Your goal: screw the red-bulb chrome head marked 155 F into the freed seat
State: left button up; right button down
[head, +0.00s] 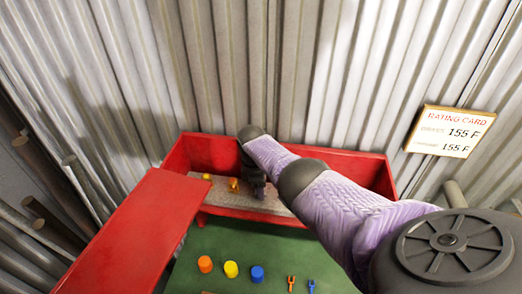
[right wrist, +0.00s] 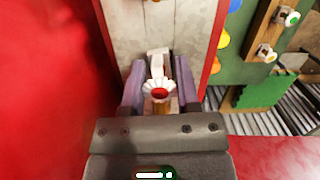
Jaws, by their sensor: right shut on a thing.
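My right gripper (head: 258,188) reaches down into the red box, and its wrist hides much of what it holds in the head view. In the right wrist view my right gripper (right wrist: 158,98) has its purple fingers shut on a pale, toothed head with a red centre (right wrist: 159,93), with a brass-coloured part below it. Any marking on the head is too small to read. I cannot make out the freed seat. My left gripper is not in view.
The red box (head: 325,162) has a pale grey floor with small yellow pieces (head: 233,184) on it.

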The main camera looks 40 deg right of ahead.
jog(key=m, duration=0.3)
jog(key=shift+f+b, duration=0.15)
jog(key=shift+b, duration=0.25)
jog(key=shift+m+y, duration=0.3)
jog(key=shift+m, duration=1.1)
jog(key=m, duration=0.3)
jog(key=shift+b, duration=0.4)
jog(key=m, duration=0.2)
jog(key=shift+m+y, duration=0.4)
jog(key=shift+c, duration=1.4)
grip_release()
